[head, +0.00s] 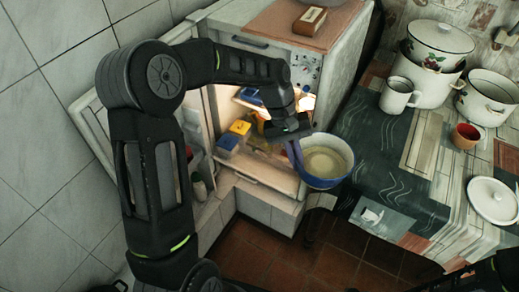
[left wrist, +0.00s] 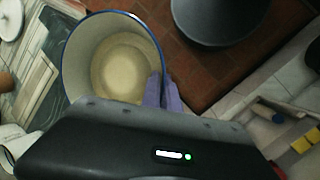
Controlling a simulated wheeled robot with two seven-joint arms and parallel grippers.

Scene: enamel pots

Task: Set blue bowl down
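The blue bowl (head: 325,172) has a blue outside and rim and a cream inside, and looks empty. It is in the air between the open fridge and the left edge of the table (head: 395,215). My right gripper is not in view; only a dark part of that arm shows at the bottom right.
The open fridge (head: 262,172) holds yellow and blue containers. The table's front-left part is largely clear. The floor is brown tile.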

